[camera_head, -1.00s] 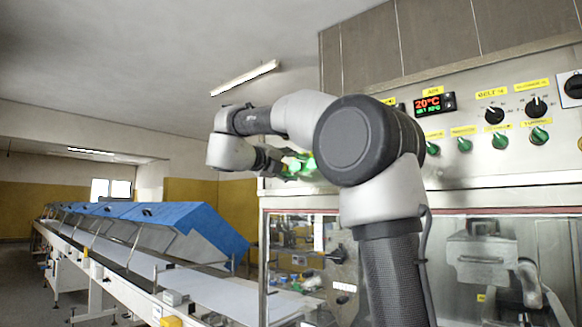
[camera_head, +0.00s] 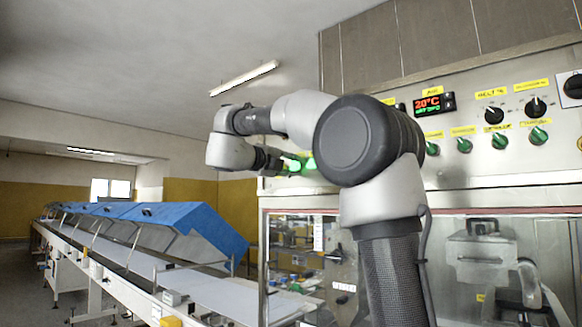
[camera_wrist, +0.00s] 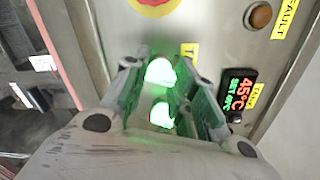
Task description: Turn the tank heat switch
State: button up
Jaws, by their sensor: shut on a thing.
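My gripper (camera_wrist: 162,95) is shut on a green lit switch on the steel panel in the wrist view. I take it to be the tank heat switch (camera_wrist: 160,72); a yellow label, partly hidden, begins with "TA" beside it. A second bright green spot shows between the fingers, and I cannot tell whether it is another lamp. The tank display (camera_wrist: 240,93) beside the gripper reads 45°C. In the head view my gripper (camera_head: 285,164) is at the panel left of my arm, with green glow around its fingertips. The switch's exact angle is hidden by the fingers.
A red button on a yellow plate (camera_wrist: 152,3) and an amber fault lamp (camera_wrist: 260,15) are close by in the wrist view. More knobs (camera_head: 494,115) line the panel at right. A conveyor with blue covers (camera_head: 190,225) runs along the left.

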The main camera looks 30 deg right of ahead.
jog(key=n, duration=0.5)
jog(key=shift+n, duration=2.4)
jog(key=o, duration=1)
jog(key=shift+a, duration=0.1)
jog(key=v, duration=1.1)
jog(key=shift+s+a+r, duration=0.1)
jog(key=shift+s+a, duration=0.05)
jog(key=shift+a, duration=0.25)
